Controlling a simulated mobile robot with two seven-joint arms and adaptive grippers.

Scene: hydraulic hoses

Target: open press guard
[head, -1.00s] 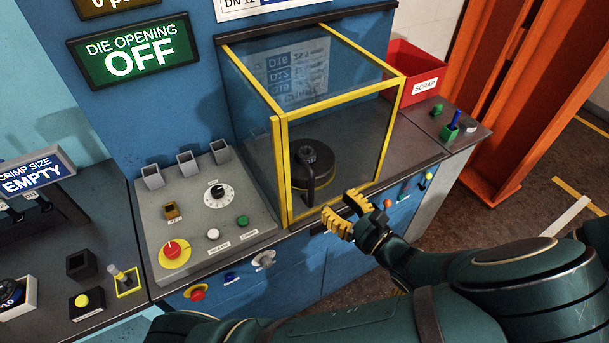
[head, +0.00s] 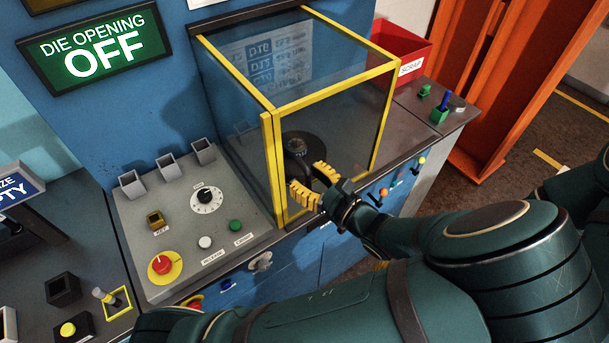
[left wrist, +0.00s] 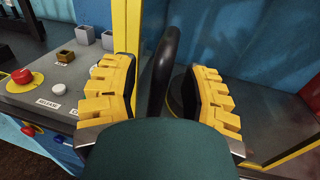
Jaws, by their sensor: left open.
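The press guard (head: 335,84) is a clear box with yellow edges on the press bench. Its front panel looks closed, flush with the frame. A black curved handle (left wrist: 162,72) stands out from the front, beside the yellow post. My left gripper (head: 313,184) is at the front of the guard, its yellow padded fingers open. In the left wrist view, the handle lies between the two open fingers (left wrist: 160,88), with gaps showing on both sides. Behind the panel sits a dark round press part (head: 308,143), partly hidden by the gripper. My right gripper is not in view.
A sloped grey control panel (head: 180,228) with a red button (head: 162,265) stands left of the guard. A red scrap bin (head: 405,45) is behind right. Small knobs (head: 397,184) line the bench front. An orange post (head: 490,90) rises at right.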

